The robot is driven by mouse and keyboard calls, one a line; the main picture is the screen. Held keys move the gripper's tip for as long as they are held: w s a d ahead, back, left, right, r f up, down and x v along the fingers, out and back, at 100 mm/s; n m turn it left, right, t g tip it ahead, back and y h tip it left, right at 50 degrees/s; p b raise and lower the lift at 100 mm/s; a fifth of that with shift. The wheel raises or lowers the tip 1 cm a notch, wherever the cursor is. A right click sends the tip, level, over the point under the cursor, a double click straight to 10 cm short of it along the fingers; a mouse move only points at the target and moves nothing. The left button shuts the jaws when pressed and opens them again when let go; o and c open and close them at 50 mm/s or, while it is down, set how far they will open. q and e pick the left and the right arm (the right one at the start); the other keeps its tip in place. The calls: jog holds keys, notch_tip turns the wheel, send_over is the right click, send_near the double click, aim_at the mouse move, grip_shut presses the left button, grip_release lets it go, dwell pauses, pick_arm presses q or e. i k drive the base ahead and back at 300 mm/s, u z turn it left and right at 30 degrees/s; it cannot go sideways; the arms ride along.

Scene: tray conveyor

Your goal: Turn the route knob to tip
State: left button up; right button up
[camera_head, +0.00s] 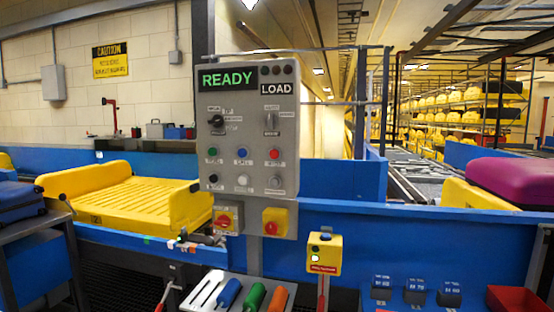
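A grey control panel (246,165) stands upright in the middle of the camera_head view, with a lit green READY display (227,79) and a LOAD label (277,89). A black rotary knob (216,121) sits at its upper left, with small labels around it. A grey selector (271,121) sits at its upper right, standing about vertical between two labels. The small lettering is too blurred to tell which is the route knob or which position is tip. Neither of my grippers is in view.
Coloured buttons (242,153) fill the panel's lower half, with two red-and-yellow switches (274,221) below. A yellow tray (125,197) lies on the conveyor at left. A yellow button box (324,253) stands right of the panel. Colour-handled tools (254,297) lie below it.

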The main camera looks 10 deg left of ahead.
aim_at(217, 120)
jog(key=z, duration=0.1)
jog(key=k, duration=0.45)
jog(key=u, duration=0.9)
jog(key=i, duration=0.9)
jog(key=u, duration=0.05)
